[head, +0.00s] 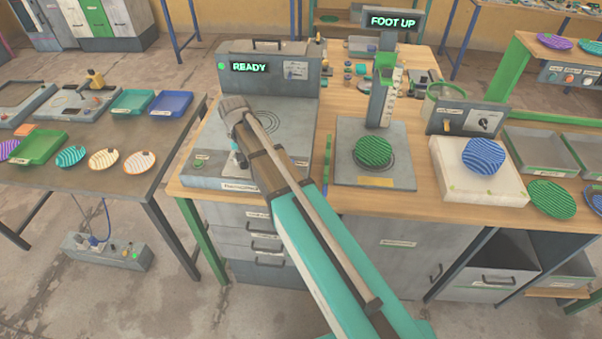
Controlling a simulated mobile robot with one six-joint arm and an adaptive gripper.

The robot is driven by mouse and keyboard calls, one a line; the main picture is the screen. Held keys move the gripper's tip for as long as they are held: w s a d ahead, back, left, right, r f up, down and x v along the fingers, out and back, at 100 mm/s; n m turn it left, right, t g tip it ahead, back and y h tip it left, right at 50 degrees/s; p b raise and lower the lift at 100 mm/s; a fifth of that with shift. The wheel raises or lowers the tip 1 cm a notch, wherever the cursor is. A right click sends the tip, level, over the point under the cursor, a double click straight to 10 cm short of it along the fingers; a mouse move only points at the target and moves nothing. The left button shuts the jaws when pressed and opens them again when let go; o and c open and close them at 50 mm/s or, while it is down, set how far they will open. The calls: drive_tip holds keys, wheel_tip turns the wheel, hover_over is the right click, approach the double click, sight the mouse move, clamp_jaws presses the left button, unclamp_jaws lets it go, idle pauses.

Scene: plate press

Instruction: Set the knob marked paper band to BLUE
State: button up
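A grey control box (467,117) stands on the wooden bench right of centre. It has a small pale label and a dial knob (484,123) on a pale plate at its right side. The label is too small to read, so I cannot confirm it says paper band, nor read the knob's setting. My gripper (238,152) is at the left, over the grey press base under the READY sign, far from the knob. My own arm partly covers it, and its fingers are too small and hidden to judge.
A white block with a blue striped plate (484,156) stands just in front of the control box. A green plate (373,152) lies on a grey stand (348,176) under a post. Grey trays (540,150) stand to the right. A second panel (571,77) has several coloured knobs.

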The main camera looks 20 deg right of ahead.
drive_tip(key=n, duration=0.7)
drive_tip(key=shift+a, duration=0.1)
drive_tip(key=shift+r+n, duration=0.15)
drive_tip(key=shift+n, duration=0.25)
wheel_tip(320, 180, up, 14)
drive_tip(key=p, duration=1.4)
drive_tip(key=s+d+f+m+b, duration=0.3)
drive_tip(key=s+d, duration=0.4)
drive_tip(key=s, duration=0.2)
drive_tip(key=s+d+f+m+b, duration=0.3)
drive_tip(key=s+d+m, duration=0.1)
drive_tip(key=s+d, duration=0.3)
drive_tip(key=shift+s+f+m, duration=0.25)
drive_tip(key=shift+s+m, duration=0.05)
drive_tip(key=shift+s, duration=0.95)
